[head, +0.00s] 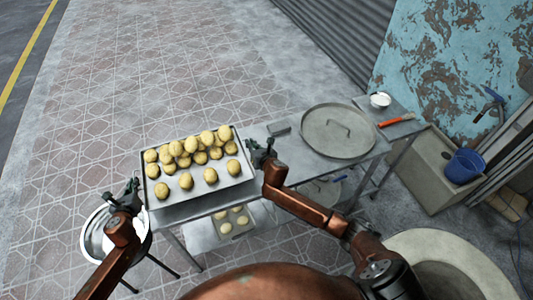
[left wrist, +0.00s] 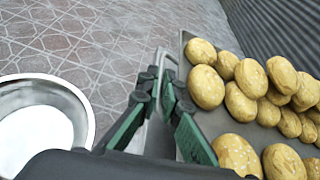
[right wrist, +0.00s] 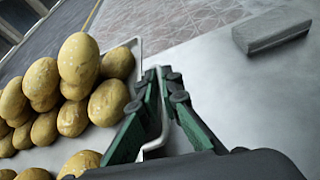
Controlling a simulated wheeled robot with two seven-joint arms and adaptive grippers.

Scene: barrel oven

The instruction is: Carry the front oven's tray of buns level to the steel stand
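The shallow metal tray (head: 224,190) carries many golden buns, some piled at its back and middle. It looks level over the left end of the steel stand (head: 262,137); I cannot tell whether it rests on the top or hangs just above it. My left gripper (head: 131,188) is at the tray's left side, its fingers (left wrist: 160,78) closed on the wire handle. My right gripper (head: 259,153) is at the right side, its fingers (right wrist: 163,82) closed on the other handle (right wrist: 156,140). The tray's underside is hidden.
A round metal lid (head: 338,132) and a small grey block (head: 279,128) lie on the stand to the tray's right. A steel bowl (head: 97,240) on legs stands at the left. Another tray of buns (head: 233,221) is on the lower shelf. A barrel oven rim (head: 440,250) is front right.

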